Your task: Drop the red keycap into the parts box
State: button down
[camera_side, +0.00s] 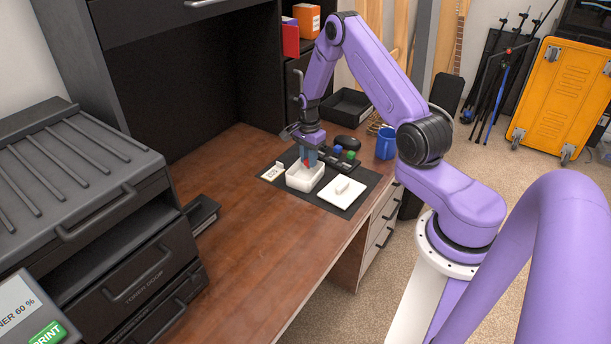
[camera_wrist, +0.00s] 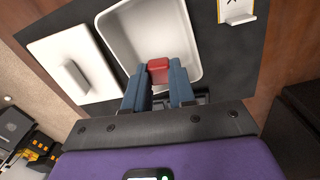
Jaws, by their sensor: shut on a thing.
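The red keycap (camera_wrist: 159,70) is between the blue-grey fingertips of my gripper (camera_wrist: 159,82), which is shut on it. The parts box (camera_wrist: 189,38) is a white open box; in the wrist view the keycap shows against its inside. In the side view my gripper (camera_side: 309,158) points down over the white box (camera_side: 304,180), with a bit of red at the fingertips. From these views I cannot tell exactly how high the keycap is above the box floor. The box looks empty apart from the keycap and fingers.
A white lid (camera_side: 342,190) with a handle lies on the dark mat (camera_side: 341,211) beside the box. A small white card stand (camera_side: 273,171) is on its other side. Green and blue keycaps (camera_side: 344,152) sit behind, near a dark mouse and a blue mug (camera_side: 386,143).

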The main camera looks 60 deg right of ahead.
jog(key=c, duration=0.9)
grip_release()
jog(key=shift+o, duration=0.2)
jog(key=shift+r, duration=0.1)
notch_tip(320, 180, up, 17)
jog(key=shift+r, duration=0.15)
